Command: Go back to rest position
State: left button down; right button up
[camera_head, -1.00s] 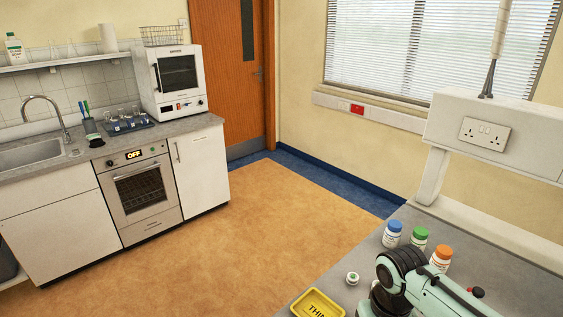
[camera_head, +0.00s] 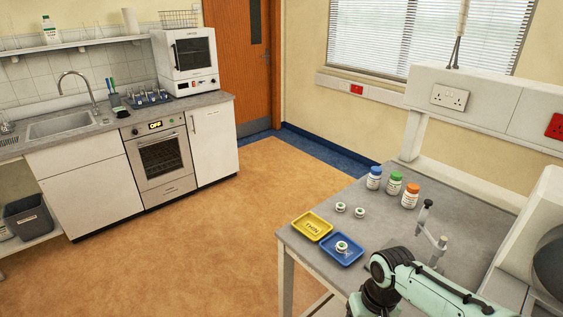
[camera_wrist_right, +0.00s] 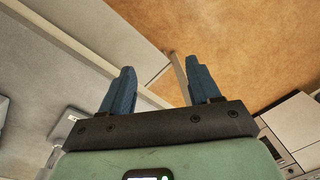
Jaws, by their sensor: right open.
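My right gripper shows in the right wrist view (camera_wrist_right: 160,84). Its two blue fingers stand well apart with nothing between them. Beyond the fingers are the orange floor and a pale table edge. In the head view my right arm reaches in at the bottom right, in front of the grey table (camera_head: 330,262); its gripper cannot be made out there. My left arm and gripper are in neither view.
Open floor (camera_head: 230,225) lies left.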

jog(key=a+f+g+y, duration=0.1)
jog(key=a+f, duration=0.1)
jog(key=f, duration=0.7)
jog(key=a+f+y, duration=0.1)
jog(key=a+f, duration=0.1)
jog(key=f, duration=0.8)
jog(key=s+a+f+m, duration=0.1)
jog(key=s+f+m, duration=0.4)
jog(key=s+f, duration=1.3)
jog(key=shift+s+a+f+y, duration=0.3)
jog(key=shift+s, duration=0.5)
